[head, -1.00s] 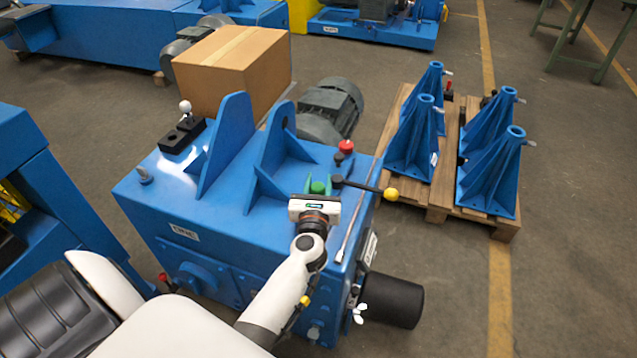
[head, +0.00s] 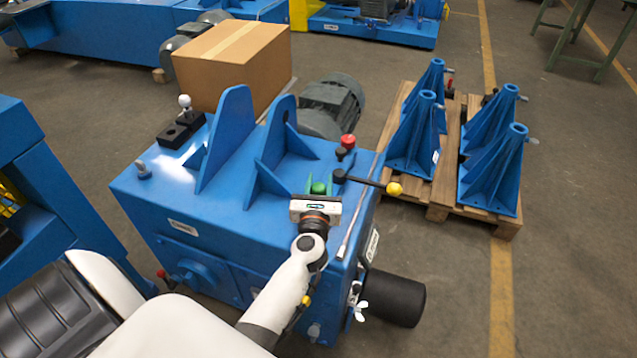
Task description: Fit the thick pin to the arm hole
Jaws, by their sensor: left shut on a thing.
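My left gripper (head: 318,190) is over the front right of the blue machine's top (head: 220,200). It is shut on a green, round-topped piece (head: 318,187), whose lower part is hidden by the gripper. A black pin block (head: 173,139) at the back left of the top carries a white ball-headed pin (head: 185,103) and shows a dark hole. A short grey pin (head: 144,170) stands on the left of the top. My right gripper is out of view.
Two upright blue brackets (head: 228,130) stand mid-top. A lever with a yellow ball (head: 394,188) and a red knob (head: 348,141) are close right of my gripper. A cardboard box (head: 235,65) and a motor (head: 333,103) stand behind. A pallet (head: 438,213) holds blue stands.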

